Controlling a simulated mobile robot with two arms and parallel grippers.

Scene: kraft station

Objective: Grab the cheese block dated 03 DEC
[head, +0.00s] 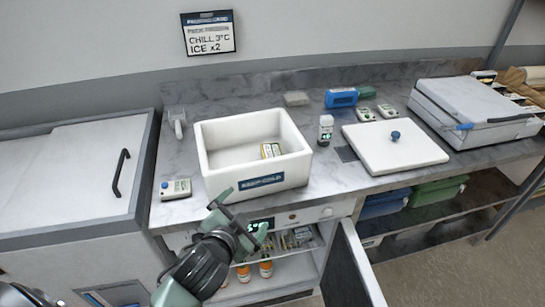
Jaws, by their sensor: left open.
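No date reading 03 DEC is legible on anything, so I cannot tell which item is the cheese block. My left gripper (241,213) is open and empty, low in front of the box and the counter's front edge. It hides part of the cabinet front. My right gripper is not in view.
The cabinet door (352,265) stands open. Orange-capped bottles (266,268) are on the lower shelf. A white lid (395,150) with a blue knob, a white shaker (326,129) and a blue pack (341,98) are on the counter. A closed chest (70,175) stands left.

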